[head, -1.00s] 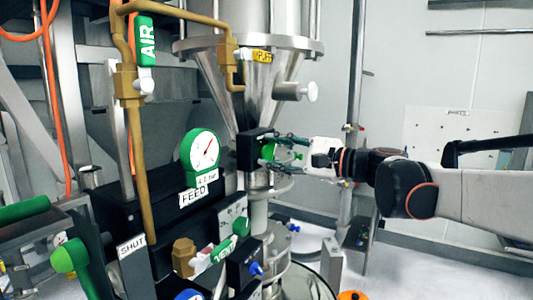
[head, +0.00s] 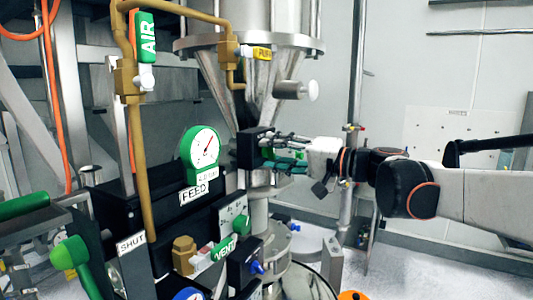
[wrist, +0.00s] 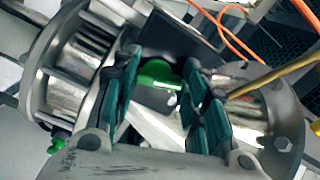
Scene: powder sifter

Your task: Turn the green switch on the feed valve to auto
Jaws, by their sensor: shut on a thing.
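The feed valve is a black box (head: 246,150) on the pipe below the steel cone in the head view. Its green switch (wrist: 158,72) lies between the fingers of my gripper (wrist: 158,88) in the wrist view. My gripper (head: 280,152) reaches in from the right in the head view, shut on the switch, with its two dark green finger pads on either side. The fingers hide most of the switch in the head view. The markings around the switch cannot be read in either view.
A steel hopper cone (head: 275,75) stands above the valve. A grey post (head: 356,80) rises behind my wrist. Open floor lies at right.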

